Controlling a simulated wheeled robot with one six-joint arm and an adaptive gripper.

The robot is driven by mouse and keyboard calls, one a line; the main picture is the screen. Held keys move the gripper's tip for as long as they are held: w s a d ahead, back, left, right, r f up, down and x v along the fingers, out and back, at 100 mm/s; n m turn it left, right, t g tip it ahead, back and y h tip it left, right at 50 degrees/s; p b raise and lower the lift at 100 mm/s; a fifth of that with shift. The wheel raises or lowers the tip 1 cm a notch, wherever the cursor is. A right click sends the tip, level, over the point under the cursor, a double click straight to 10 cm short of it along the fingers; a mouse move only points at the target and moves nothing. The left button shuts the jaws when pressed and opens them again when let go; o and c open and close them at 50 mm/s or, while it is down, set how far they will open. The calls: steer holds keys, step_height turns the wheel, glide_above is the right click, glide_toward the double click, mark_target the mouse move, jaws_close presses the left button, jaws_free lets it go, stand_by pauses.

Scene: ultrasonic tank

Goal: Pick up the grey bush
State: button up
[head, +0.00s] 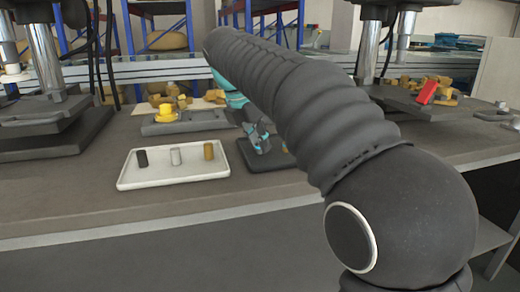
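The grey bush (176,156) is a small light-grey cylinder standing on a white tray (130,184) on the bench. It stands between a black cylinder (142,158) on its left and a brass-coloured one (208,151) on its right. My gripper (260,143) is to the right of the white tray, over or in front of a dark tray (262,165). It is small and partly hidden by my arm, so its finger opening cannot be made out. It is apart from the grey bush.
Behind the white tray is a grey tray (160,128) with a yellow part (166,112). Press-like machines stand at the left and right, the right one with a red block (428,92) and brass pieces. Bare bench (60,195) lies left of the white tray.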

stand_by(0.4)
steer(key=shift+r, duration=0.6)
steer(key=r, duration=0.1)
steer(key=r+p, duration=0.1)
steer(key=r, duration=0.1)
steer(key=shift+s+d+r+p, duration=0.1)
steer(key=shift+d+r+p, duration=0.15)
steer(key=shift+d+p, duration=0.05)
steer(key=s+d+r, duration=0.5)
steer(key=d+r, duration=0.1)
steer(key=d, duration=0.3)
steer(key=shift+s+d+r+p, duration=0.15)
steer(key=shift+s+d+p, duration=0.15)
steer(key=shift+s+d, duration=0.05)
